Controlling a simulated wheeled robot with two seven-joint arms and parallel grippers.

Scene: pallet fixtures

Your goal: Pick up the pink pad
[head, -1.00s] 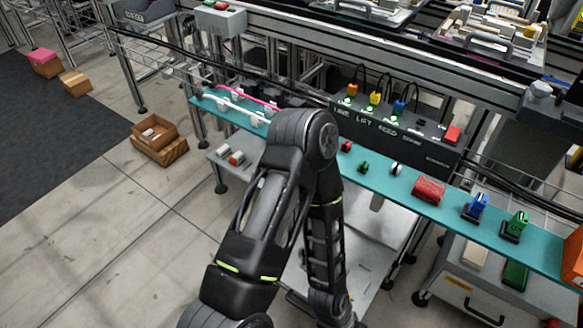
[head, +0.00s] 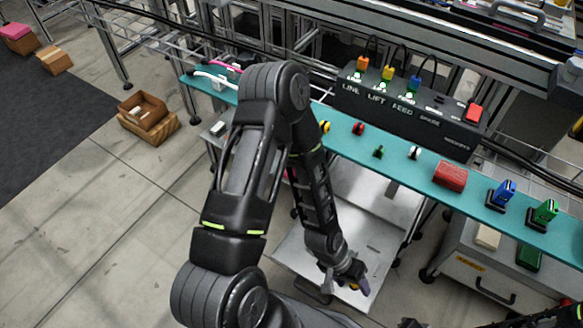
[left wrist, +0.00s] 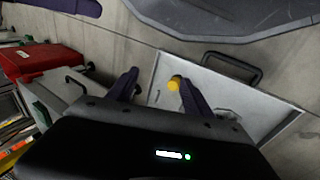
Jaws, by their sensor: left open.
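A pink pad-like slab (head: 18,31) lies on a carton at the far upper left of the head view. A thin pink strip (head: 225,67) also lies at the left end of the teal shelf; I cannot tell which is the pad. My left gripper (head: 355,284) hangs low over the metal cart, far from both. In the left wrist view its two purple fingers (left wrist: 158,92) are apart, with a yellow round thing (left wrist: 174,83) near the right finger. Purple shapes (left wrist: 78,6) at that view's top left may be my right gripper; its jaws are unclear.
The teal shelf (head: 335,150) holds small knobs, a red block (head: 450,176) and blue and green parts. A black control box (head: 400,112) stands behind it. The metal cart top (head: 385,215) lies below.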

